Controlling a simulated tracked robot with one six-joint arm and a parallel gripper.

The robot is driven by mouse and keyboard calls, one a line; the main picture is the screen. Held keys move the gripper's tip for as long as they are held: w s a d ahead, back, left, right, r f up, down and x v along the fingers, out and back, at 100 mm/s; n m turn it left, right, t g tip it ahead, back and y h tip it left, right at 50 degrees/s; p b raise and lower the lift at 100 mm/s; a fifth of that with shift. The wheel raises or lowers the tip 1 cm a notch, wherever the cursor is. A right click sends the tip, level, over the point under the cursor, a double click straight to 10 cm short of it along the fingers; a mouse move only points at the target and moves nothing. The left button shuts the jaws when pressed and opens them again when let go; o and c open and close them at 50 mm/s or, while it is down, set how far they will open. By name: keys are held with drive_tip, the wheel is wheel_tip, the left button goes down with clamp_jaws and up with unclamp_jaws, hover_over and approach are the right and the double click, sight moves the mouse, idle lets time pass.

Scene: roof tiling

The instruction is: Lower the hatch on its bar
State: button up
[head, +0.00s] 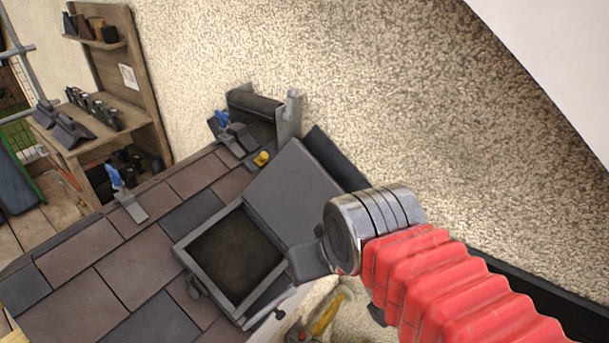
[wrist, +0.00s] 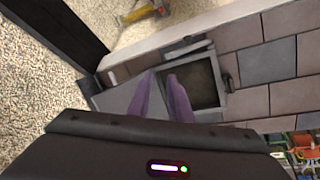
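The hatch is open on the tiled roof. Its dark grey lid (head: 297,190) is swung back from the square frame (head: 182,252), whose opening is dark inside. In the wrist view the lid (wrist: 118,98) lies left of the frame (wrist: 222,85). My gripper (wrist: 161,74) shows as two purple fingers with a gap between them, in front of the lid and the frame's near side; I see nothing held. In the head view my wrist covers the lid's lower right side, and the fingertips are hidden. I cannot clearly make out the bar.
A yellow object (head: 262,158) sits near the lid's top. A wooden shelf (head: 150,95) stands at the left. The rough wall (head: 350,90) rises behind. A yellow-handled tool (wrist: 140,12) lies beyond the roof edge.

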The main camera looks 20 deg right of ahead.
drive_tip(key=shift+w+r, duration=0.1)
drive_tip(key=shift+w, duration=0.05)
idle(0.3)
drive_tip(key=n+g+y, duration=0.3)
drive_tip(key=n+y, duration=0.2)
drive_tip(key=y, duration=0.3)
approach(325, 179)
drive_tip(key=w+a+f, duration=0.1)
drive_tip(key=a+f, duration=0.1)
drive_tip(key=a, duration=0.1)
drive_tip(key=w+d+n+y, duration=0.1)
drive_tip(key=w+d+n, duration=0.2)
drive_tip(key=d, duration=0.5)
drive_tip(key=shift+f+y, duration=0.3)
drive_tip(key=shift+f, duration=0.05)
drive_tip(key=shift+w, duration=0.1)
